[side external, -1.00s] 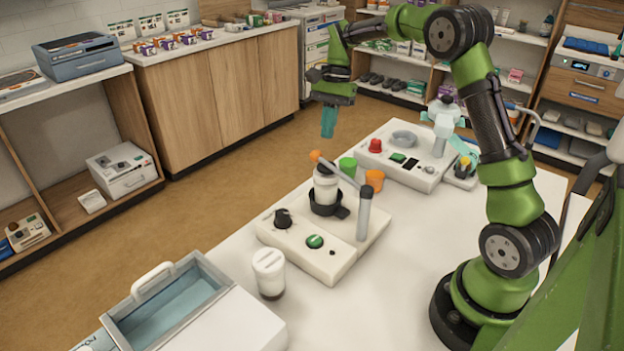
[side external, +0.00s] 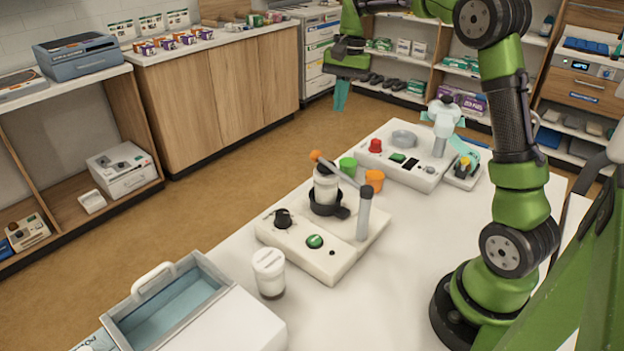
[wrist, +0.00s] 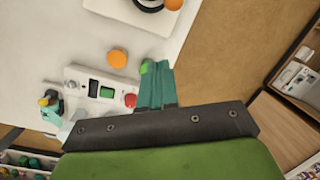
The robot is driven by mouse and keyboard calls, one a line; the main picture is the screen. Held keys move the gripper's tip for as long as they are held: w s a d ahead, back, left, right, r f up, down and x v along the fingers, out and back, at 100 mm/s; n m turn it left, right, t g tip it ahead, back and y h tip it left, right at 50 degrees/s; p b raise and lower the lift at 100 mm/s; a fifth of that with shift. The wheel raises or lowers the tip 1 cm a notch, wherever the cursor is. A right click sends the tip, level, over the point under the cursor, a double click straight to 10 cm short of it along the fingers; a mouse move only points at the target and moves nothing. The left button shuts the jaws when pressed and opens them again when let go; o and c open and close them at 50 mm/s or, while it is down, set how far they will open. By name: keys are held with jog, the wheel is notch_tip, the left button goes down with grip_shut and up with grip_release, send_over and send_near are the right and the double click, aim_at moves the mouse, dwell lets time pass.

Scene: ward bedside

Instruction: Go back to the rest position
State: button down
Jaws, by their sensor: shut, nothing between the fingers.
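My gripper (side external: 341,96) is raised high above the far side of the white table, at the top of the side view. Its teal fingers point down and are together, with nothing between them. In the wrist view the shut fingers (wrist: 157,85) also show empty, above the table's edge. My arm is bent upward, well clear of everything on the table (side external: 400,270).
A white device (side external: 290,238) holds a white jar (side external: 326,187) under an orange-tipped lever. Another white jar (side external: 269,273) stands beside it. Green (side external: 348,166) and orange (side external: 374,180) cups sit near a second device (side external: 425,178). A blue-grey bin (side external: 165,300) is at front left.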

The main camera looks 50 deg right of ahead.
jog(key=s+a+n+t, duration=0.6)
jog(key=s+a+n, duration=0.1)
jog(key=s+a, duration=1)
jog(key=shift+s+a+r+n+t, duration=0.25)
jog(key=shift+s+r+n+t, duration=0.15)
jog(key=shift+s, duration=0.6)
